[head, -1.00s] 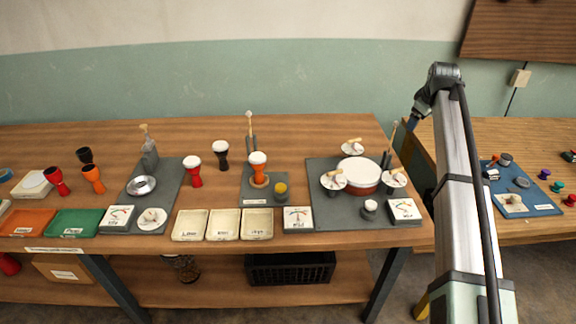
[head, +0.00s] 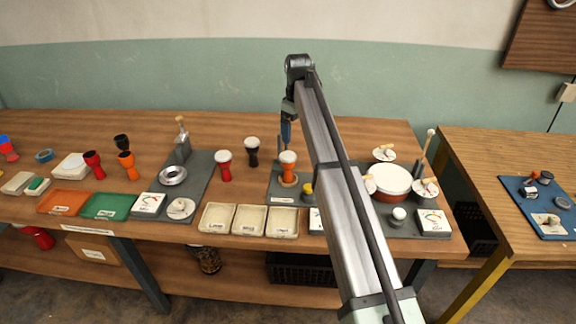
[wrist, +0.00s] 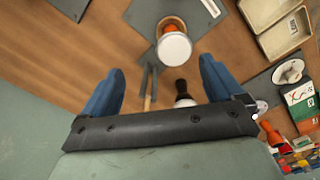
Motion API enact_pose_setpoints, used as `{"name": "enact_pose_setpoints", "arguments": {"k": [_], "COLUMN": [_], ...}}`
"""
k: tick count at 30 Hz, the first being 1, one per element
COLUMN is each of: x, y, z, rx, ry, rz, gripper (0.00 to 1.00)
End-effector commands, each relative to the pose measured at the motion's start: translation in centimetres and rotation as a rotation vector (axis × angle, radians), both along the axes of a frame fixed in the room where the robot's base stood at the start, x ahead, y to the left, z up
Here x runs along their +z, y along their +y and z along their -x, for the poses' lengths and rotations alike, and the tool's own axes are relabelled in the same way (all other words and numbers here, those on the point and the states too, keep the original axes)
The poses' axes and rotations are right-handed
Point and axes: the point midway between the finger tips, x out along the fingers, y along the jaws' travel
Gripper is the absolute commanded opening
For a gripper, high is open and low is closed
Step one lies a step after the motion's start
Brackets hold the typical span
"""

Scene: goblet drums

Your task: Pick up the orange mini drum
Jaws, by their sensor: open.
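The orange mini drum with a white head (head: 288,160) stands upright in a round wooden ring on a small grey board, near the middle of the bench. It shows in the wrist view as a white disc with orange below it (wrist: 174,46), beyond and between my fingertips. My gripper (head: 286,136) hangs just behind and above this drum, pointing down. In the wrist view its two blue fingers (wrist: 160,78) are spread apart with nothing gripped. A second orange goblet shell (head: 127,165), without a visible white head, stands on the left.
A red drum (head: 224,165) and a black drum (head: 252,151) stand left of the ring. A yellow-topped piece (head: 307,191) is close on the right. Cream trays (head: 250,220) line the front. My arm hides part of the bench.

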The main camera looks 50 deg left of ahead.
Motion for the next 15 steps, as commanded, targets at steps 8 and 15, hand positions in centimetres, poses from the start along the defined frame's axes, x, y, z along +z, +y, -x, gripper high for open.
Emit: {"name": "enact_pose_setpoints", "arguments": {"k": [8,15], "x": [-0.6,-3.7], "y": [1.1,1.1], "z": [2.3,2.3], "rx": [0.017,0.017], "ry": [0.013,0.014], "rz": [0.023,0.023], "gripper": [0.94,0.94]}}
